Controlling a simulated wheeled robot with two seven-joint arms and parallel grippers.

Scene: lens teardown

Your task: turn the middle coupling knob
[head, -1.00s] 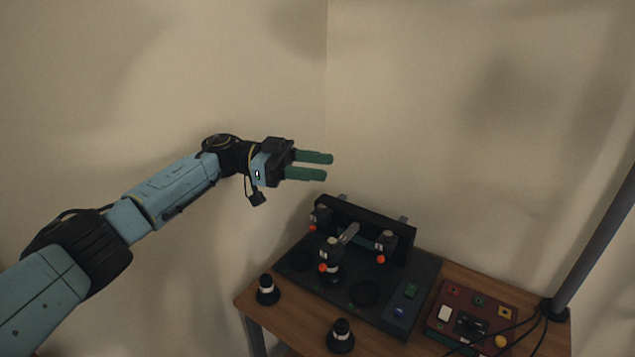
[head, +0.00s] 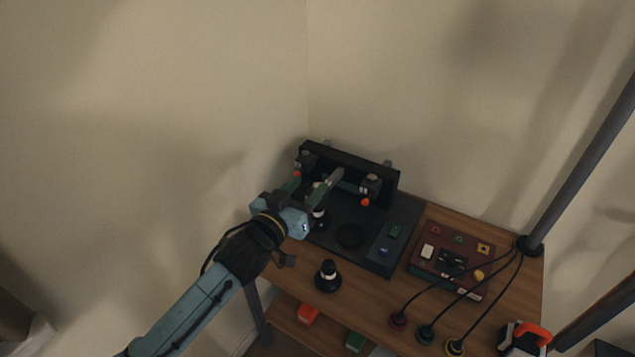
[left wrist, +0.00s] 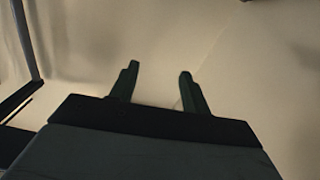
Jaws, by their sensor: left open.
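A dark fixture (head: 410,220) on the table carries three grey coupling units. The left one has an orange knob (head: 297,174) and the right one has an orange knob (head: 365,202). The middle unit shows only its grey lever (head: 336,176) and part of its base; its knob is hidden behind my left gripper. My left gripper (head: 312,184) is open and overlaps the middle unit in the head view; contact cannot be told. In the left wrist view its green fingers (left wrist: 158,75) stand apart with only pale wall between them. My right gripper is out of view.
A black-and-white knobbed piece (head: 328,277) stands on the wooden table (head: 375,300) in front of the fixture. A red control box (head: 455,240) is to the right, with cables running to round plugs. A grey pole (head: 585,165) rises at the right.

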